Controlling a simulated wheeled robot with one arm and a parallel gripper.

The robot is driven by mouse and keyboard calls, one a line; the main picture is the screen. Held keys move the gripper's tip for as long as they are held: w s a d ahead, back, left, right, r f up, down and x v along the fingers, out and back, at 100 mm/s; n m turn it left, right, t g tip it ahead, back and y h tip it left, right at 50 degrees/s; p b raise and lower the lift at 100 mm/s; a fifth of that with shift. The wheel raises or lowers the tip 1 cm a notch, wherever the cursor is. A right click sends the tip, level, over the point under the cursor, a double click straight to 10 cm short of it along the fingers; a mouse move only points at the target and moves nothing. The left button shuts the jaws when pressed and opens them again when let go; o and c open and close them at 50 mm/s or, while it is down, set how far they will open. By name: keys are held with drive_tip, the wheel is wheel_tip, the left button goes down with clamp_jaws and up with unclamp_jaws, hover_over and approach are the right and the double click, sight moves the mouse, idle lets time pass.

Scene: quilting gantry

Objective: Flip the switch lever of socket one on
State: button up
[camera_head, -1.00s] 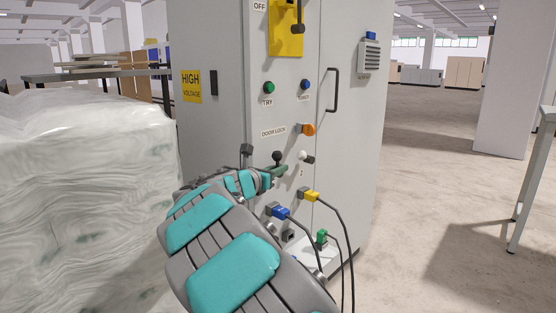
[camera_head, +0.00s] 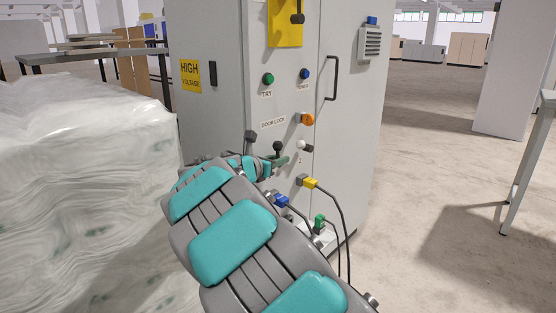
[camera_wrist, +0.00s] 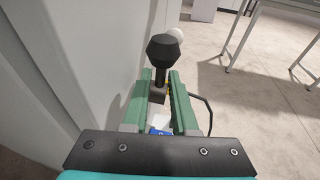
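A switch lever with a black knob (camera_head: 277,146) stands out from the grey cabinet front, below the DOOR LOCK label. In the wrist view the black knob (camera_wrist: 162,50) is large and close, with its dark stem reaching down between my green fingers. My gripper (camera_head: 280,160) is open at the lever, one finger on each side; I cannot tell whether either finger touches it. It also shows in the wrist view (camera_wrist: 160,73). A second lever with a white knob (camera_head: 301,145) is just to the right. Which socket number each lever has is not readable.
A yellow plug (camera_head: 308,182), a blue plug (camera_head: 281,201) and a green plug (camera_head: 319,221) with cables sit below the levers. An orange knob (camera_head: 306,119) is above. A wrapped pallet (camera_head: 85,190) stands left of the arm.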

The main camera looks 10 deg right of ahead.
drive_tip(key=v, duration=0.8)
drive_tip(key=shift+d, duration=0.15)
drive_tip(key=s+d+f+m+g+y, duration=0.1)
drive_tip(key=s+d+f+m+g, duration=0.25)
drive_tip(key=s+d+m, duration=0.5)
drive_tip(key=s+d+f+m+g, duration=0.3)
drive_tip(key=s+d+m+g, duration=0.25)
drive_tip(key=s+d, duration=0.6)
drive_tip(key=s+a+f+m+g+y, duration=0.1)
drive_tip(key=s+a+f+m+y, duration=0.2)
drive_tip(key=s, duration=0.7)
drive_tip(key=s+a+f+m+g+y, duration=0.2)
drive_tip(key=s+a+m, duration=0.4)
drive_tip(key=s, duration=0.4)
drive_tip(key=s+a+f+m+g+y, duration=0.1)
drive_tip(key=s+a+f+m+y, duration=0.3)
drive_tip(key=s, duration=0.5)
wheel_tip(320, 180, down, 3)
drive_tip(key=shift+s+a+r+y, duration=0.2)
drive_tip(key=shift+s+a+y, duration=0.2)
drive_tip(key=shift+a, duration=0.75)
drive_tip(key=shift+c, duration=0.3)
